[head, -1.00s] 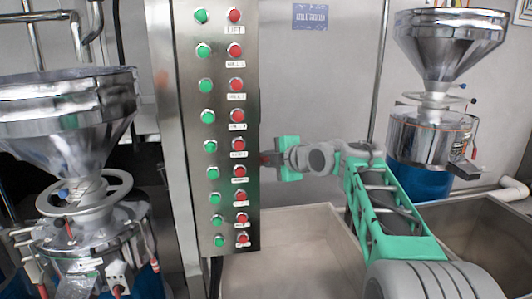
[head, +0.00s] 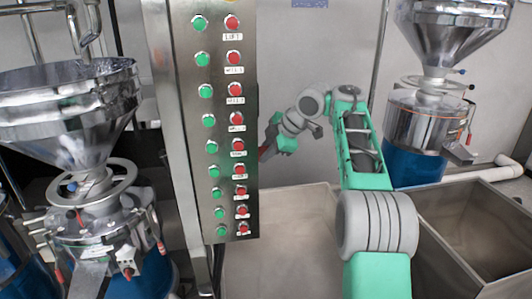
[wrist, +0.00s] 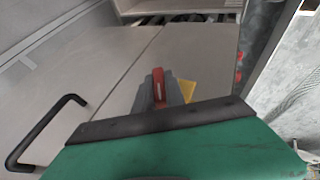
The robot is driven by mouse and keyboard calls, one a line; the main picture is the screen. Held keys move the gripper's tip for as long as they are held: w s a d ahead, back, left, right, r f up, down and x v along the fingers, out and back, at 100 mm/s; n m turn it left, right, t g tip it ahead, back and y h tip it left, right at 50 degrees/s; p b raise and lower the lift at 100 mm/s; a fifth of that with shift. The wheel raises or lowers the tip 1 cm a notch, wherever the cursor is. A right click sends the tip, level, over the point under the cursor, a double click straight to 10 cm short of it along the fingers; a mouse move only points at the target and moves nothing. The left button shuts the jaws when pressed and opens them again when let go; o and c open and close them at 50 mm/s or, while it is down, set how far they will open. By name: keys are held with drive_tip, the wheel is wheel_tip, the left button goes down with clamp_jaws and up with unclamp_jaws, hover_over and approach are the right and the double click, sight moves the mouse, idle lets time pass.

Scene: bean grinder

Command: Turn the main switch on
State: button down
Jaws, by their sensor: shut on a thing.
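The main switch shows in the wrist view as a red handle (wrist: 159,86) on a grey base, with a yellow plate (wrist: 188,90) behind it. It is on a grey cabinet face. My gripper (wrist: 155,120), green with a dark front edge, is right at the switch and covers its lower part. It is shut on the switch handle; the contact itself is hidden. In the head view my gripper (head: 268,149) is tilted beside the right edge of the control panel, its tips partly hidden behind that edge.
The steel control panel (head: 217,130) carries green and red buttons. A grinder with a steel hopper (head: 70,100) stands at left, another (head: 440,50) at right. Steel bins (head: 460,215) are below. A black handle (wrist: 40,135) sticks out of the cabinet at left.

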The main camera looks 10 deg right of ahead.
drive_tip(key=shift+r, duration=0.15)
idle(0.4)
drive_tip(key=c, duration=1.4)
unclamp_jaws()
